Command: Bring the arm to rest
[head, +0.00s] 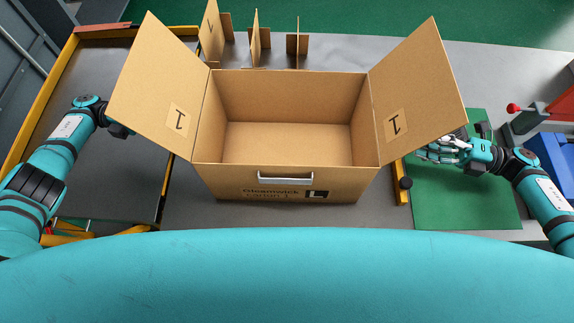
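My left arm comes in from the left, and its dark gripper (121,130) is beside the left flap of the carton. Much of that gripper is hidden by the flap, so its fingers cannot be made out. My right gripper (436,150) is at the right, over the green mat (465,208), with its pale fingers pointing left toward the carton. The right flap partly covers it, and I cannot tell how far its fingers are spread. No held object shows in either gripper. No foil tray is visible.
An open, empty-looking cardboard carton (282,183) stands in the middle, its side flaps spread outward. Cardboard dividers (256,38) stand behind it. A yellow-edged dark surface (110,185) lies left. A red-knobbed device (540,115) and a blue bin (553,160) are at right.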

